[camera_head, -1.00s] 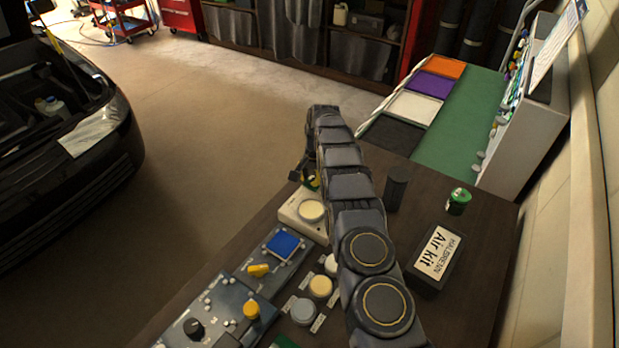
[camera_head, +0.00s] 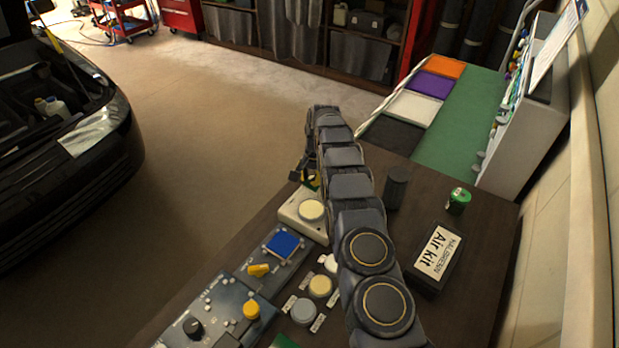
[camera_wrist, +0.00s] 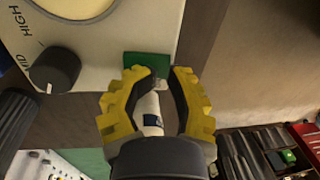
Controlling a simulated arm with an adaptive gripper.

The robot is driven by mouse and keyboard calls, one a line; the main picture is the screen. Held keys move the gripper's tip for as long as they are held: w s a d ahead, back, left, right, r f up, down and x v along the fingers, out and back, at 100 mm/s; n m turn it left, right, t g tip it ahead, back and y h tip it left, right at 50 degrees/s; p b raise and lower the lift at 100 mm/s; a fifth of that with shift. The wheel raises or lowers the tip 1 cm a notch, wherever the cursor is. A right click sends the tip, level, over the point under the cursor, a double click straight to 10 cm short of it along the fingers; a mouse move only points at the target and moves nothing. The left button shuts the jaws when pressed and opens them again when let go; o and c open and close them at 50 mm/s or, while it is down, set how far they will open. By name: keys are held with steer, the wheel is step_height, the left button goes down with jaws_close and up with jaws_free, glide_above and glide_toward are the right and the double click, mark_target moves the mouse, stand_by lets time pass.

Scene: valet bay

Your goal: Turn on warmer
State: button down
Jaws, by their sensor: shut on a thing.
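The warmer (camera_head: 291,219) is a cream box with a round pale plate (camera_head: 311,210) on top, on the dark bench. In the wrist view its face (camera_wrist: 100,52) shows a black knob (camera_wrist: 54,66), the words HIGH and MID, and a green piece (camera_wrist: 147,65) at its edge. My gripper (camera_head: 312,181) is at the warmer's far edge; in the wrist view its yellow fingers (camera_wrist: 160,80) reach to the green piece. They are shut around a white piece (camera_wrist: 151,108) with a small blue mark. I cannot tell whether it is joined to the green piece.
Control panels with a blue pad (camera_head: 285,244) and yellow knobs (camera_head: 252,309) lie on the near bench, beside round buttons (camera_head: 320,286). Right of my arm are an Air kit box (camera_head: 437,258), a dark cylinder (camera_head: 397,187) and a green can (camera_head: 458,200). Open floor lies left.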

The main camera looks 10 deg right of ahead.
mark_target(317, 187)
steer(key=shift+s+d+f, duration=0.2)
steer(key=shift+s+f, duration=0.05)
steer(key=shift+s, duration=0.35)
steer(key=shift+s+d+f, duration=0.2)
steer(key=shift+s+f, duration=0.05)
steer(key=shift+s, duration=0.3)
steer(key=shift+d, duration=0.15)
steer(key=shift+g, duration=0.3)
steer(key=shift+d+r, duration=0.1)
step_height(317, 187, up, 15)
steer(key=shift+w, duration=0.1)
steer(key=shift+w+r, duration=0.2)
